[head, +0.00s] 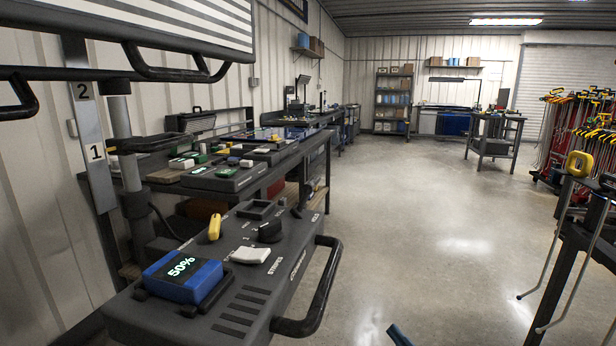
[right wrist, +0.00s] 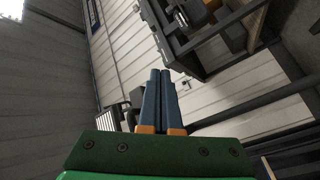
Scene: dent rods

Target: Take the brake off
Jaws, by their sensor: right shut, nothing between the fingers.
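A dark control console (head: 240,312) with a black side handle (head: 322,290) fills the lower left of the head view. On it are a yellow lever (head: 214,227), a black knob (head: 270,232), a white switch (head: 250,255) and a blue battery-like block (head: 185,277) reading 50%. I cannot read any label that names the brake. A blue fingertip of my right gripper (head: 398,336) shows at the bottom edge, right of the console and apart from it. In the right wrist view my right gripper (right wrist: 160,78) is shut and empty, its blue fingers together. My left gripper is not in view.
A striped panel (head: 165,20) on a post stands above the console. Workbenches (head: 250,170) with devices line the left wall. A rack of rods (head: 585,135) and a dark stand with hooked rods (head: 580,165) are at right. The middle floor is clear.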

